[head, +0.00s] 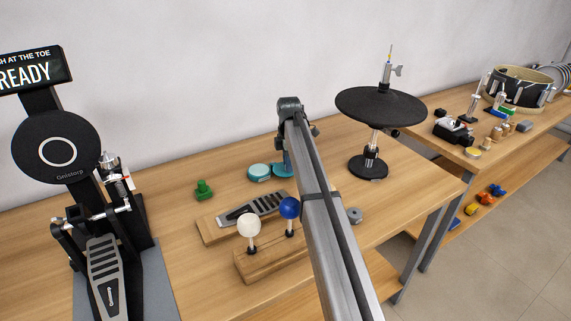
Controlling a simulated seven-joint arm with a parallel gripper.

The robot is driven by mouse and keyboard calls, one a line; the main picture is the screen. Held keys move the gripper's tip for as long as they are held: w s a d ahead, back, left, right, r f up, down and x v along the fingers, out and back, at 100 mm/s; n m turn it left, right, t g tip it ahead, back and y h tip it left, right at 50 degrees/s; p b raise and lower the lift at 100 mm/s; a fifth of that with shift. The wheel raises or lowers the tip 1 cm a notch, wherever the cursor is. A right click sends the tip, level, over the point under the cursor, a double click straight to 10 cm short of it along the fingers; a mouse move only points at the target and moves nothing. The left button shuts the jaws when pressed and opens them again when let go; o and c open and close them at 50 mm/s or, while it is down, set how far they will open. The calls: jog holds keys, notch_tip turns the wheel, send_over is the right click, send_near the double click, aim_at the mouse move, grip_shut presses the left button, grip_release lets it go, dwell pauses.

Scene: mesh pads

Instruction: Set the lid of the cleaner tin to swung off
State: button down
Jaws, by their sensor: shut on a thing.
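The cleaner tin (259,172) is a small, low, round teal tin with a paler top, on the wooden bench left of my arm's end. A second flat teal piece (279,169), which looks like its lid, lies close against its right side. I cannot tell whether the two are joined. My gripper (286,168) points down at this teal piece, right of the tin, and appears shut on it. My arm hides most of the fingers and the piece's right side.
A green knobbed piece (204,189) and a grey pedal plate (252,208) are near the tin. A wooden block (270,262) bears white and blue balls. A black cymbal stand (368,166) is right, a drum pedal (104,270) left. Bench behind the tin is clear.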

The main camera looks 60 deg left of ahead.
jog(key=shift+w+a+n, duration=0.15)
jog(key=shift+w+n, duration=0.2)
jog(key=shift+n, duration=0.25)
jog(key=c, duration=0.9)
grip_release()
jog(key=shift+c, duration=0.2)
notch_tip(320, 180, up, 14)
